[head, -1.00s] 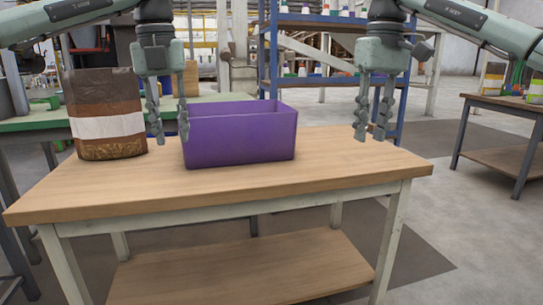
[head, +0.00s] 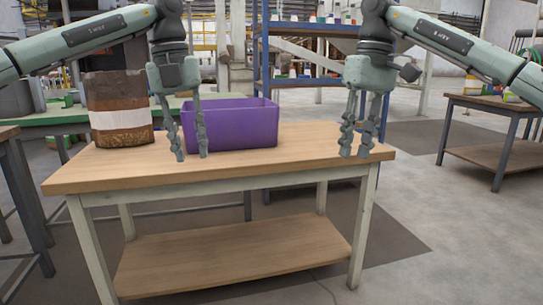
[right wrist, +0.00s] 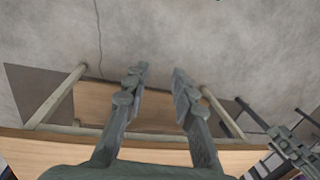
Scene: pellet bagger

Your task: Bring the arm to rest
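My left gripper (head: 191,156) hangs pointing down in front of the left part of the purple bin (head: 240,127), its fingers apart with nothing between them. My right gripper (head: 356,155) hangs pointing down over the right end of the wooden table (head: 280,164), to the right of the bin. In the right wrist view its fingers (right wrist: 160,72) are apart and empty, with the table edge and lower shelf beyond them. Both arms reach in from the upper corners of the head view. The bin's inside is mostly hidden.
A brown bag with a white band (head: 120,120) stands upright on the table's left part. The table has a lower wooden shelf (head: 235,255), which looks bare. A green-topped bench (head: 60,117) and blue shelving (head: 263,60) stand behind. Another table (head: 490,105) stands at the right.

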